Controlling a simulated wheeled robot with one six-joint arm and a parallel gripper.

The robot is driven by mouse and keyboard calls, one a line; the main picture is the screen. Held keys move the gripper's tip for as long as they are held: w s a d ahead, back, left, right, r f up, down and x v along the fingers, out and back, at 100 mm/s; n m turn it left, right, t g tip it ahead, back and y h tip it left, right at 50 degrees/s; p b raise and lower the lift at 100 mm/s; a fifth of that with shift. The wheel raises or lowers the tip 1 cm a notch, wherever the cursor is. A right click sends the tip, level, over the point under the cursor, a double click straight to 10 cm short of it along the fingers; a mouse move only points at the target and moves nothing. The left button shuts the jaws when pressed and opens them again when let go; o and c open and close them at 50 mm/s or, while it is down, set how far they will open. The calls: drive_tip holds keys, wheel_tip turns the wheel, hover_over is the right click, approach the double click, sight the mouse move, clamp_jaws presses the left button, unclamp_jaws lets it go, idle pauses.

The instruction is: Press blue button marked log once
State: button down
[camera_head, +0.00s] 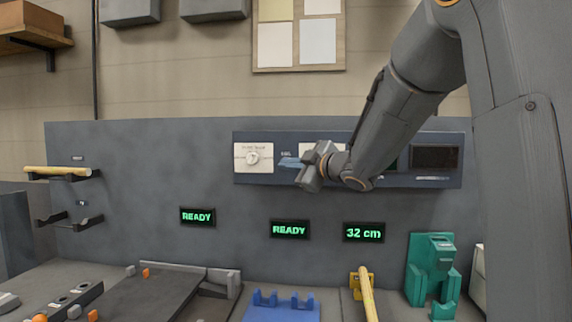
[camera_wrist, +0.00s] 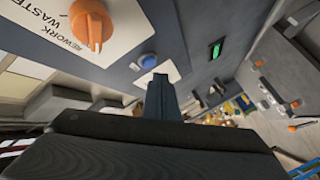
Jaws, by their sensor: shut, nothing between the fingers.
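The blue button (camera_wrist: 147,60) is a small round cap on the dark panel in the wrist view, just past my fingertips. My gripper (camera_wrist: 160,82) is shut and empty, with its tips close to the button; I cannot tell whether they touch it. In the head view my gripper (camera_head: 304,168) is in front of the wall panel (camera_head: 270,184), right of a white dial plate. A light-blue shape shows at its left side there, too small to tell whether it is the button. The button's marking is not legible to me.
An orange knob (camera_wrist: 92,24) on a white plate reading "REWORK WASTE" stands out beside the button. The white dial plate (camera_head: 253,157) is at the panel's left. Below are green-lit displays (camera_head: 289,229), a blue holder (camera_head: 281,306) and a green fixture (camera_head: 432,272).

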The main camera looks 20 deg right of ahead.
drive_tip(key=s, duration=0.1)
drive_tip(key=s+a, duration=0.1)
drive_tip(key=s, duration=0.1)
drive_tip(key=s+a, duration=0.1)
drive_tip(key=shift+s, duration=0.2)
idle(0.6)
drive_tip(key=s+d+f+m+g+h, duration=0.25)
drive_tip(key=s+f+m+h, duration=0.2)
drive_tip(key=f, duration=0.65)
drive_tip(key=s+d+f+m+g+h, duration=0.25)
drive_tip(key=s+f+m+g, duration=0.2)
drive_tip(key=f, duration=0.75)
drive_tip(key=s+a+f+m+g, duration=0.2)
drive_tip(key=s+f+g, duration=0.1)
drive_tip(key=s+f, duration=0.4)
drive_tip(key=s+a+f+m+g, duration=0.3)
drive_tip(key=s+f, duration=0.3)
drive_tip(key=s, duration=0.8)
drive_tip(key=shift+s+a+f+g, duration=0.15)
drive_tip(key=shift+s+f+g, duration=0.2)
drive_tip(key=shift+g, duration=0.35)
